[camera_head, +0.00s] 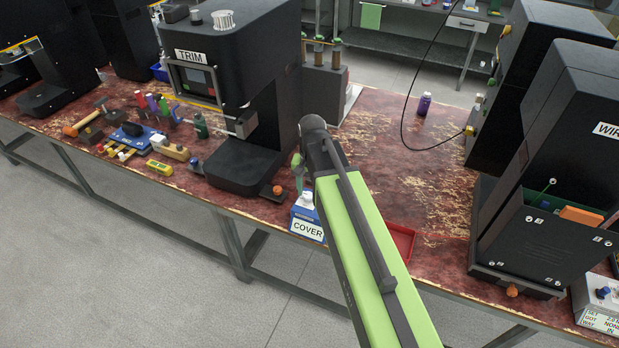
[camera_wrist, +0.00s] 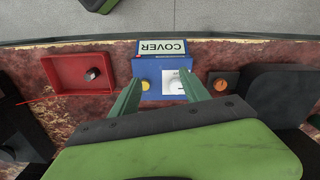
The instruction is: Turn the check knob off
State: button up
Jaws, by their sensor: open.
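A blue box (camera_wrist: 154,64) with a white COVER label stands at the table's front edge. It also shows in the head view (camera_head: 294,212), partly behind my arm. Its face carries a white plate with a pale knob (camera_wrist: 174,86) and a yellow button (camera_wrist: 145,85). No label reading "check" is legible, so I cannot tell for certain which knob is meant. My gripper (camera_wrist: 160,78) is open and empty, its dark green fingers on either side of the box's face in the wrist view. It also shows in the head view (camera_head: 299,172), above the box. Contact cannot be made out.
An orange knob (camera_wrist: 222,83) sits by the TRIM machine (camera_head: 254,80). A red tray (camera_wrist: 62,75) holds a dark knob-like part (camera_wrist: 92,73). Tools clutter the table left of the TRIM machine. A black machine (camera_head: 547,180) stands at right. The table behind my arm is mostly clear.

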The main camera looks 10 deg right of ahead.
aim_at(308, 195)
jog(key=w+r+m+p, duration=0.5)
jog(key=w+r, duration=0.2)
jog(key=r, duration=0.2)
jog(key=f+b, duration=1.7)
jog(key=f, duration=0.1)
jog(key=shift+d+f+b, duration=0.2)
jog(key=shift+b, duration=0.15)
jog(key=shift+r, duration=0.1)
